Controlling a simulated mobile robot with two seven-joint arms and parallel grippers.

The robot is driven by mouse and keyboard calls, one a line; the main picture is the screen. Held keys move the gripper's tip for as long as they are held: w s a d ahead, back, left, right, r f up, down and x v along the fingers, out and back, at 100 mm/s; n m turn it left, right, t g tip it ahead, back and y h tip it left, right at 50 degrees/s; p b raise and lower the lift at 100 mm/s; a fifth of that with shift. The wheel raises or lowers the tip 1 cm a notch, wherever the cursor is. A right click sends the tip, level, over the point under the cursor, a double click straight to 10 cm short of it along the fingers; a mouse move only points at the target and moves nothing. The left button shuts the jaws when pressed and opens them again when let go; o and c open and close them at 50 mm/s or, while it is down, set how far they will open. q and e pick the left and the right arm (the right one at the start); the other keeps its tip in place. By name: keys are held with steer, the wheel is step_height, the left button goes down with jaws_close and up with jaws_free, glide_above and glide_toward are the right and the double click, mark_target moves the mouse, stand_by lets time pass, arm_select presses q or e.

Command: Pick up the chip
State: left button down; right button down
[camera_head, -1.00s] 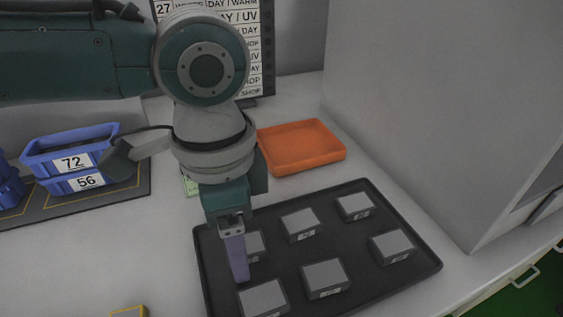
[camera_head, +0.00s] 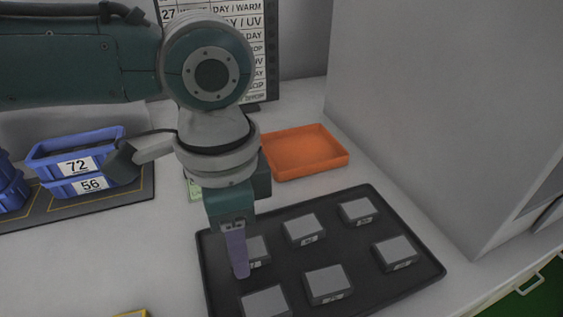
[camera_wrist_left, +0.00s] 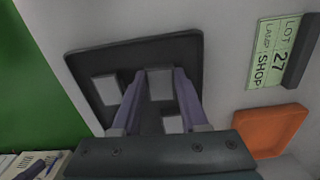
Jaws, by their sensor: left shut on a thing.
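Several grey, flat, box-like chips sit on a black tray (camera_head: 425,275) in the head view. My left gripper (camera_head: 238,262) points down over the tray's left part, shut on the chip (camera_head: 259,252) in the back-left place. A finger hides part of that chip. In the left wrist view the held chip (camera_wrist_left: 160,84) lies between the two purple fingers of the left gripper (camera_wrist_left: 161,75). I cannot tell whether it is clear of the tray. Other chips show at front left (camera_head: 265,303), front middle (camera_head: 327,284) and back middle (camera_head: 303,229). My right gripper is not in view.
An orange tray (camera_head: 304,168) stands behind the black tray. Blue bins (camera_head: 75,164) marked 72 and 56 stand on a dark mat at left. A tall grey wall (camera_head: 430,110) bounds the right side. A sign board (camera_head: 262,50) stands at the back.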

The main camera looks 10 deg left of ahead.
arm_select(q)
steer(key=s+a+r+n+p, duration=0.2)
steer(key=r+n+p, duration=0.2)
steer(key=r+p, duration=1.6)
steer(key=s+a+r+n+p, duration=0.1)
steer(key=s+r+n+p, duration=0.2)
steer(key=r+p, duration=1.8)
steer(key=s+a+r+n+p, duration=0.2)
steer(key=r+p, duration=1.8)
steer(key=r, duration=2.1)
steer(key=n, duration=0.2)
steer(key=shift+s+a+r+n, duration=0.2)
steer(key=shift+a+n, duration=0.1)
steer(key=shift+n, duration=0.1)
steer(key=shift+f, duration=0.15)
